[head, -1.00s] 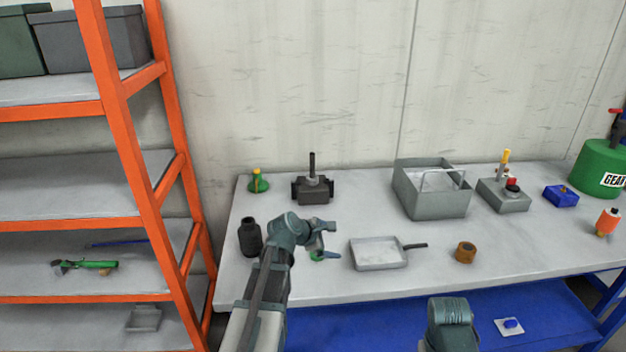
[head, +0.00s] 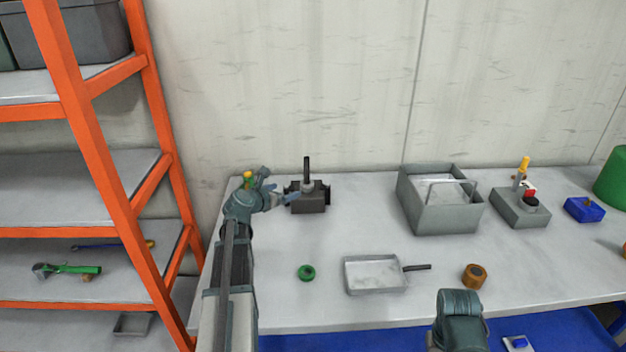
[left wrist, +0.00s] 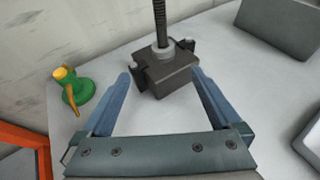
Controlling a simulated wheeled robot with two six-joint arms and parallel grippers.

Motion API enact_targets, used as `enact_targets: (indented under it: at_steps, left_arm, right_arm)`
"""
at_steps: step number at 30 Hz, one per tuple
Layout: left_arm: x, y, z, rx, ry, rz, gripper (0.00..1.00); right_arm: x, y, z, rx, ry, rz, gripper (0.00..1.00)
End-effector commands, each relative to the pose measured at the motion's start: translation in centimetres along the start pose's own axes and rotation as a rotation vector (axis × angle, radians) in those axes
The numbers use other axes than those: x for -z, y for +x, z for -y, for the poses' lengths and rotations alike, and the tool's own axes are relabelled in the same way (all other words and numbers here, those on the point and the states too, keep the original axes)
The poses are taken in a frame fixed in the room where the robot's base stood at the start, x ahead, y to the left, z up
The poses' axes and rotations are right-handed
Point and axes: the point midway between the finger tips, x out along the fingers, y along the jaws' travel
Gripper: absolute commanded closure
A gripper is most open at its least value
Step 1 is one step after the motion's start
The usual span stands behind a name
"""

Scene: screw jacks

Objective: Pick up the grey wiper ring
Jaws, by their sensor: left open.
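The grey wiper ring (head: 307,187) sits around the upright dark screw, on top of the dark screw jack housing (head: 308,203) at the back left of the table. The left wrist view shows the ring (left wrist: 163,51) above the block-shaped housing (left wrist: 167,76). My left gripper (head: 281,184) is open and empty, just left of the jack in the head view. In the left wrist view its two fingers (left wrist: 160,76) point toward the housing, one to each side, with the ring beyond the tips. My right gripper does not show.
A green base with a yellow top (left wrist: 76,90) stands close to the left of my left gripper. A green ring (head: 306,272), a shallow pan (head: 375,289), a brown ring (head: 474,276) and a grey bin (head: 445,218) stand on the table. An orange shelf (head: 90,130) is at left.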

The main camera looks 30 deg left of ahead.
Motion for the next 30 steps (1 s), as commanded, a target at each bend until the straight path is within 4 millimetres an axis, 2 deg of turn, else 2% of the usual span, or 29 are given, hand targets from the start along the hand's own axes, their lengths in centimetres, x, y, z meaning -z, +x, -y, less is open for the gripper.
enact_targets:
  at_steps: [8,14,22,25,30]
  left_arm:
    - [0.0,0.3,-0.2,-0.003,-0.007,0.003,0.03]
    - [0.1,2.8,-0.3,-0.002,-0.006,0.003,0.03]
    - [0.1,7.8,-0.2,-0.002,-0.005,0.002,0.03]
    - [0.0,8.6,-0.2,-0.002,-0.006,0.002,0.03]
    - [-0.1,8.7,-0.1,-0.003,-0.006,0.002,0.03]
  right_arm:
    - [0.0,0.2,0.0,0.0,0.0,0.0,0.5]
    - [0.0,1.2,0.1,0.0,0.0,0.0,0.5]
    - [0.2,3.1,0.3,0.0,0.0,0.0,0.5]
    - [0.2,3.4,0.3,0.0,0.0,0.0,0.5]
    - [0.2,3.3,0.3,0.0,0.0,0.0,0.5]
